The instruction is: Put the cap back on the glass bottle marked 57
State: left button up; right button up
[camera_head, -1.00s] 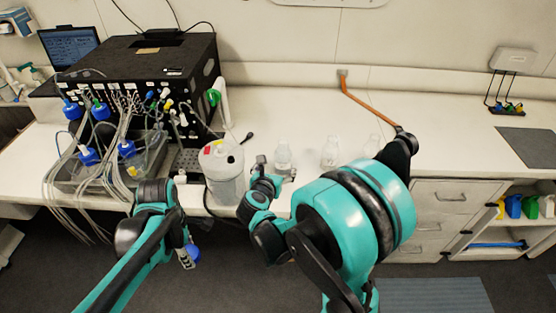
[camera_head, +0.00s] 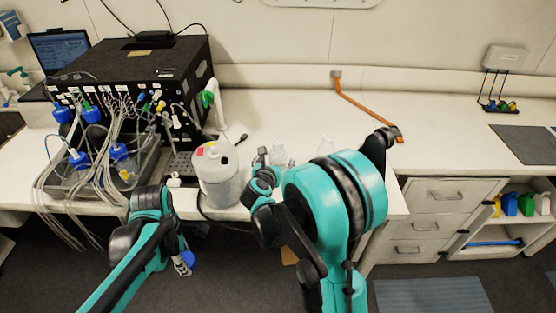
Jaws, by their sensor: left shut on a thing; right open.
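My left gripper (camera_head: 181,265) hangs low in front of the bench, over the dark floor. It is shut on a blue cap (camera_head: 189,259). A clear glass bottle (camera_head: 278,153) stands uncapped on the bench right of the white canister. My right gripper (camera_head: 262,158) is open just left of this bottle. Whether it touches the glass cannot be told. The marking 57 cannot be read on either bottle.
A white canister (camera_head: 217,178) stands at the bench's front edge between my grippers. Left of it are a grey tub with blue-capped bottles and many tubes, and a black instrument (camera_head: 140,75). An orange strap (camera_head: 365,107) lies on the bench. The bench's back middle is clear.

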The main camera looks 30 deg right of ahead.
aim_at(278, 155)
pick_arm(q)
notch_tip(278, 155, down, 2)
jog(key=shift+b, duration=0.95)
pick_arm(e)
jog(key=x, duration=0.5)
jog(key=shift+w+a+f, duration=0.1)
jog(key=shift+w+f, duration=0.05)
jog(key=shift+f, duration=0.1)
jog(key=shift+r, duration=0.1)
jog(key=c, duration=1.7)
pick_arm(q)
jog(key=shift+r, duration=0.1)
pick_arm(e)
jog(key=shift+r, duration=0.1)
